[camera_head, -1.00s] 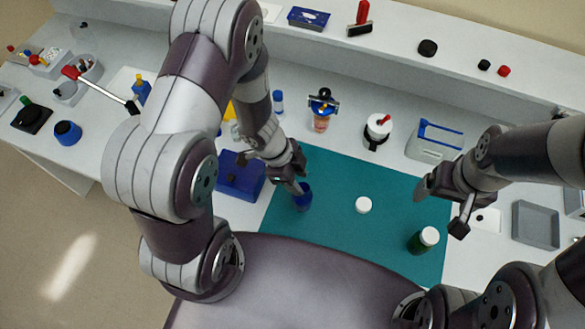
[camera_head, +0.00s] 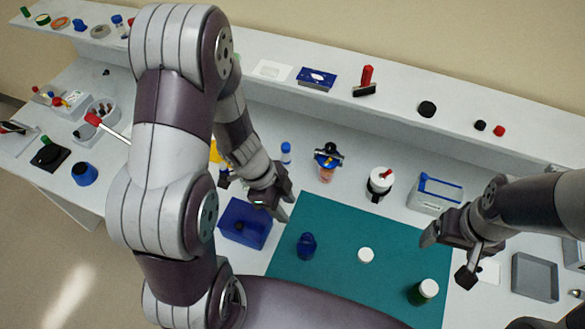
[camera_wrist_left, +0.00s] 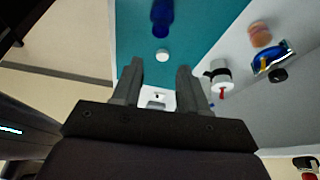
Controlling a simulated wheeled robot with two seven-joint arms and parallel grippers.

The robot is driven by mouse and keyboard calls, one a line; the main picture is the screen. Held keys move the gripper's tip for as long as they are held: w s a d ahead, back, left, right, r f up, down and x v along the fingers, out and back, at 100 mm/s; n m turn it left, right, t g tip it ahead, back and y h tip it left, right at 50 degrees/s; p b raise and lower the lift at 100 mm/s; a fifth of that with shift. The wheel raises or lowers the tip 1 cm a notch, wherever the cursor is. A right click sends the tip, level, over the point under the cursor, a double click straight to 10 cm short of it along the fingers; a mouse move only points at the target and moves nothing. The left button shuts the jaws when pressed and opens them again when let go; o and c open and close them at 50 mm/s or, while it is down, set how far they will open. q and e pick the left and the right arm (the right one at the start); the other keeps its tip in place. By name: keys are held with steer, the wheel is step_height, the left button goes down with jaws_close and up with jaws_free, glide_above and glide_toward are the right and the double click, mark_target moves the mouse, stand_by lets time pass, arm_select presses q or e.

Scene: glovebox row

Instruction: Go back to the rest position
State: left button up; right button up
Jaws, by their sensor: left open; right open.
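My left gripper (camera_head: 277,206) is above the blue box's right side in the head view, open and empty. Its two fingers (camera_wrist_left: 157,82) stand apart in the left wrist view with nothing between them. My right gripper (camera_head: 447,257) is open and empty, over the right edge of the teal mat (camera_head: 335,290). A dark blue bottle (camera_head: 307,245) stands on the mat, clear of both grippers; it also shows in the left wrist view (camera_wrist_left: 162,16). A white round cap (camera_head: 365,255) lies on the mat. A green bottle with a white lid (camera_head: 424,291) stands near the right gripper.
A blue box (camera_head: 245,224) sits left of the mat. Behind it stand a blue-capped vial (camera_head: 286,152), a blue-topped jar (camera_head: 327,165), a white container (camera_head: 380,182) and a white-blue case (camera_head: 434,193). A grey tray (camera_head: 535,277) lies at right.

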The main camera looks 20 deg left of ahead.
arm_select(q)
steer(key=w+a+n+t+y+b, duration=0.1)
steer(key=a+n+y+b, duration=0.4)
steer(key=a+n, duration=0.5)
steer(key=s+d+n+b, duration=0.3)
steer(key=d+n+b, duration=0.2)
steer(key=d+n, duration=0.2)
steer(key=shift+s+f+h, duration=0.3)
steer(key=shift+s, duration=0.05)
steer(key=shift+d, duration=0.2)
